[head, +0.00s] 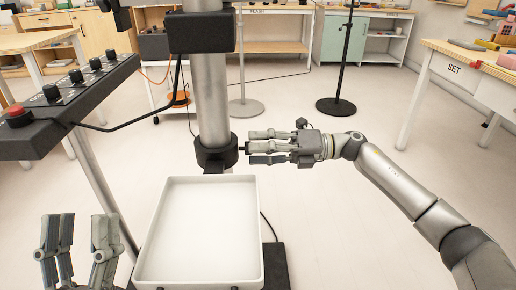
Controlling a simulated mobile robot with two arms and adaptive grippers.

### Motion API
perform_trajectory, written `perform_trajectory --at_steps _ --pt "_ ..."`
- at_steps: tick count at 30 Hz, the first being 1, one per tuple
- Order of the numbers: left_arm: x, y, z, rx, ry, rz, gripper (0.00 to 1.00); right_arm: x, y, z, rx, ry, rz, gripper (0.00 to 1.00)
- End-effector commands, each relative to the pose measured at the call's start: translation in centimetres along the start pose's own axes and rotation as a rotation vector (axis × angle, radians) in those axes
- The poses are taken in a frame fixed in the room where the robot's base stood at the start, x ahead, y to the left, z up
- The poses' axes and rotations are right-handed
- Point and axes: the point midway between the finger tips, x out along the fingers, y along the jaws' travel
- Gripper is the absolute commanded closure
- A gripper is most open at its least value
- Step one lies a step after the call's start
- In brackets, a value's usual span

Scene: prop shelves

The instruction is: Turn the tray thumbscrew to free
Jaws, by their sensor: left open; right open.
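A white tray (152,240) is fixed low on a grey upright column (211,100). A black collar (214,156) grips the column just behind the tray. The thumbscrew (242,149) shows as a small dark stub on the collar's right side, partly hidden by fingertips. My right gripper (252,147) comes in from the right, level with the collar. Its fingers are open and point left at the stub; I cannot tell whether they touch it. My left gripper (79,225) is open and empty, fingers up, at the lower left beside the tray.
A black control panel (90,84) with knobs and a red button (16,113) stands at the left, its cable running to the column. A black stand (340,103) is behind. A table marked SET (456,69) is at the right. Floor between is clear.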

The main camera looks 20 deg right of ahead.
Motion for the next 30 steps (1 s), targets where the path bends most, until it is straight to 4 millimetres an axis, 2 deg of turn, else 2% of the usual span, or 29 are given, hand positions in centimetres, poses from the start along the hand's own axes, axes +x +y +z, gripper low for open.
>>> perform_trajectory --at_steps 5,12,16,21,30 --pt "0.0 0.0 0.0 0.0 0.0 0.0 0.5 -3.0 -0.2 0.0 0.003 -0.003 -0.005 0.5" --pt "0.0 0.0 0.0 0.0 0.0 0.0 0.5 -8.1 -0.1 0.0 0.002 -0.003 -0.005 0.5" --pt "0.0 0.0 0.0 0.0 0.0 0.0 0.5 -10.1 -0.1 0.0 0.002 -0.001 -0.004 0.5" --pt "0.0 0.0 0.0 0.001 0.0 0.0 0.5 -11.4 -0.1 -0.1 0.001 0.0 -0.002 0.5" --pt "0.0 0.0 0.0 0.001 0.0 0.0 0.5 -11.6 -0.1 -0.1 0.0 0.0 -0.001 0.5"
